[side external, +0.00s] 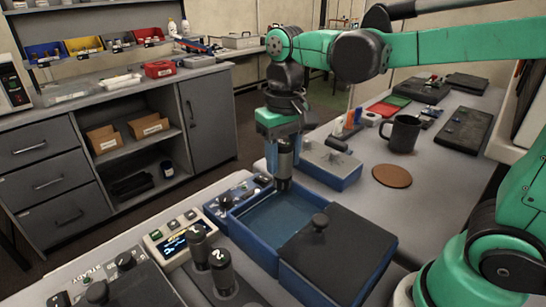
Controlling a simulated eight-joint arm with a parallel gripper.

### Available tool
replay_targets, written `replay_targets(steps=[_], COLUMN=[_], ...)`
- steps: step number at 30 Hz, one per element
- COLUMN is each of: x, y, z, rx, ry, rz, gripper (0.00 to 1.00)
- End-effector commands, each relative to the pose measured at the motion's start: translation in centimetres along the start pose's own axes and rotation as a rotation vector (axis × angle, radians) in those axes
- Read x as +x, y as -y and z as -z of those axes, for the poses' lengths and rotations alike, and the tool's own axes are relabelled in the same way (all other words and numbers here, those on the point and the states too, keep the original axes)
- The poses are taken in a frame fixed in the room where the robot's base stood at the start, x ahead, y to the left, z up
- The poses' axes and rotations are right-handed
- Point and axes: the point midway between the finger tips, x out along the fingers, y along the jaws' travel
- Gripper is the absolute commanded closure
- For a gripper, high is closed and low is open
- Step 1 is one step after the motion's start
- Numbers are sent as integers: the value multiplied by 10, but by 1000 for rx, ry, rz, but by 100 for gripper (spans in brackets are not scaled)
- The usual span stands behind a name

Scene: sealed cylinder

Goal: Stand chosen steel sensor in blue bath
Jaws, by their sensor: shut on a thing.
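My gripper (280,138) is shut on a dark grey cylindrical sensor (284,165), which hangs upright below it. The sensor's lower end shows against the far corner of the blue bath (245,228). I cannot tell whether that end is above the rim or inside. The bath's left part is open, with a blue-grey interior. A black lid (345,255) with a round knob covers its right part.
A display box (175,237) and a control panel (238,194) stand left of the bath. A blue box with a grey top (328,163) stands behind it. A black mug (403,133) and a brown coaster (391,176) are at the right. The bench is clear around the coaster.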

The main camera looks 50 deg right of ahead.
Motion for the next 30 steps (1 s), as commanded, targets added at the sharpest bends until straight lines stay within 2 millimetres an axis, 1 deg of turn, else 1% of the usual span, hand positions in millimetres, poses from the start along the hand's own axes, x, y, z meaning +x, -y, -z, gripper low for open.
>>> replay_targets(steps=[1,3,6,9,17,21,24,30], x=[12,28,49,64,84,102,110,112], y=[0,0,0,0,0,0,0,0], z=[1,0,1,1,0,1,0,0], rx=[0,0,0,0,0,0,0,0], ry=[0,0,0,0,0,0,0,0], rz=[0,0,0,0,0,0,0,0], gripper=[100,100,100,100,100,100,100,100])
